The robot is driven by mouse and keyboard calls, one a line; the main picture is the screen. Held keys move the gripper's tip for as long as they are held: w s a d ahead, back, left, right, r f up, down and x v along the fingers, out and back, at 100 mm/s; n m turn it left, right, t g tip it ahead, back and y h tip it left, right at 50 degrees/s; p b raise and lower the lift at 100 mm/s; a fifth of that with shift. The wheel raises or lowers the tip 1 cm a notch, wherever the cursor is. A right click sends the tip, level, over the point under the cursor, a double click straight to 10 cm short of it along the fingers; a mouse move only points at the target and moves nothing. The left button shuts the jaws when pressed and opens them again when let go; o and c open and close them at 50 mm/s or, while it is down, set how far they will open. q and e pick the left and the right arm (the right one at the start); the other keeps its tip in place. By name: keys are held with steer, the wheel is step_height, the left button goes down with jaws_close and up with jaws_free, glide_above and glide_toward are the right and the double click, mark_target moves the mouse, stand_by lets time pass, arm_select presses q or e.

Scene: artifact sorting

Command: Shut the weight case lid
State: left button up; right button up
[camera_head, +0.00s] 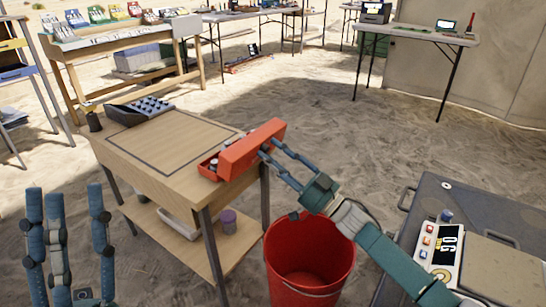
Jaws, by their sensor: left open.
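The orange-red weight case (209,172) sits at the right edge of the wooden table, with a few metal weights showing at its left end. Its lid (250,148) is raised and tilted over the case, hiding much of the inside. My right gripper (268,147) reaches in from the lower right, its fingers against the right side of the lid. Its fingertips are partly hidden, and I cannot tell whether they pinch the lid. My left gripper (68,222) is open and empty at the lower left, with its fingers pointing up, well apart from the case.
The wooden table (165,140) has a clear top with a dark outlined square. A black tray with small knobs (140,110) lies at its far left corner. A red bucket (310,265) stands below my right arm. A scale (490,270) is at the lower right.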

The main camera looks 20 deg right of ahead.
jaws_close()
